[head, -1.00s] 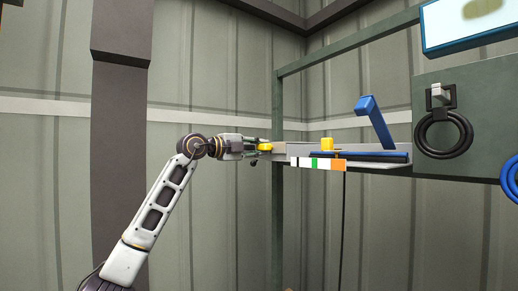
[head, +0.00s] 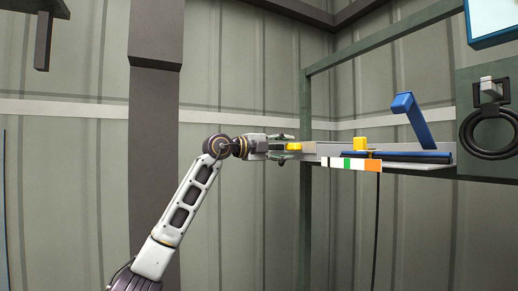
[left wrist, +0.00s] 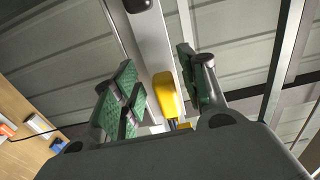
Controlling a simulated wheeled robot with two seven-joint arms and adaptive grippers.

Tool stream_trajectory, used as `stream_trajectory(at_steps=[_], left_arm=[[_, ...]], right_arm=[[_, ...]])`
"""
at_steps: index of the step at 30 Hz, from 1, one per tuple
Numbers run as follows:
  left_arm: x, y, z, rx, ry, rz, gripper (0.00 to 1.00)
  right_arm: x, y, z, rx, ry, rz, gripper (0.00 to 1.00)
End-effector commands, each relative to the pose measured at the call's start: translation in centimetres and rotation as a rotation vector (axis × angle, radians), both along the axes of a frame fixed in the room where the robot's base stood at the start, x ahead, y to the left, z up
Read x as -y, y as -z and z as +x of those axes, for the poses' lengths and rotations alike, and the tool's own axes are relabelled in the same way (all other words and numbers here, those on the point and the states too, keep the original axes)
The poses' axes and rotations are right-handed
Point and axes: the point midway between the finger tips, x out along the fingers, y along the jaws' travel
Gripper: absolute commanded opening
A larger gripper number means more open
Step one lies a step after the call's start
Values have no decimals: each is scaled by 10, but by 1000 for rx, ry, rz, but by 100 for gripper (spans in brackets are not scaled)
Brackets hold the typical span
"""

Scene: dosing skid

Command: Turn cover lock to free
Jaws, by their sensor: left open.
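In the left wrist view the yellow handle (left wrist: 168,95) stands between the green finger pads of the left gripper (left wrist: 158,92), nearer the right pad, with a visible gap on the left. My right gripper is not in view.
A blue lever (head: 413,120) rises from the shelf (head: 430,166), above a strip with white, green and orange patches (head: 350,164). A black ring (head: 488,135) hangs on a panel at the right. A green post (head: 306,220) stands just beyond the gripper.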

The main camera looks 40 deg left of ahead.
Motion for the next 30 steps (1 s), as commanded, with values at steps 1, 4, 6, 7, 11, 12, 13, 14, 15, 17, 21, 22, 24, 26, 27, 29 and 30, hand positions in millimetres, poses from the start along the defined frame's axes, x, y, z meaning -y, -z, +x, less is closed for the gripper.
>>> stream_trajectory(at_steps=[1, 4, 6, 7, 11, 12, 13, 14, 15, 17, 21, 22, 24, 26, 27, 29, 30], left_arm=[[-2, 0, -5, 1, -3, 3, 43], [-6, 1, -13, -1, -2, 3, 43], [-9, 0, -20, 1, -3, 3, 43], [-10, 0, -23, 0, -3, 2, 43], [-15, 0, -34, 0, -3, 2, 43], [-16, 1, -37, -2, -3, 2, 43], [-17, 1, -40, -1, -3, 1, 43], [-19, 0, -42, -1, -3, 1, 43], [-20, 1, -45, -1, -3, 0, 43], [-21, 1, -50, -1, -3, 3, 43], [-26, 1, -59, -2, -3, 1, 43], [-27, 1, -61, -1, -3, 0, 43], [-28, 1, -65, -2, -2, 1, 43], [-29, 1, -69, -1, -2, 0, 43], [-30, 1, -71, -2, -3, 2, 43], [-31, 0, -75, -1, -2, 3, 43], [-32, 0, -77, -2, -2, 1, 43]], right_arm=[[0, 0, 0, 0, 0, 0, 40], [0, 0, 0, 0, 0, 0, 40], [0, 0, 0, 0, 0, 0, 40], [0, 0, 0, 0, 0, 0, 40], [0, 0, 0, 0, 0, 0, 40], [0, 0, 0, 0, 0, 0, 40], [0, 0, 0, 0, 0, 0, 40], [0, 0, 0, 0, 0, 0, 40], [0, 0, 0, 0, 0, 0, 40], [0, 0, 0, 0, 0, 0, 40], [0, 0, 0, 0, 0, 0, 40], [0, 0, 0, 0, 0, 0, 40], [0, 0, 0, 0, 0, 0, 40], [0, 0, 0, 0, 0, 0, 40], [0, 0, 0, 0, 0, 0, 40], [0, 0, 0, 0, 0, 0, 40], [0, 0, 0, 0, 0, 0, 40]])
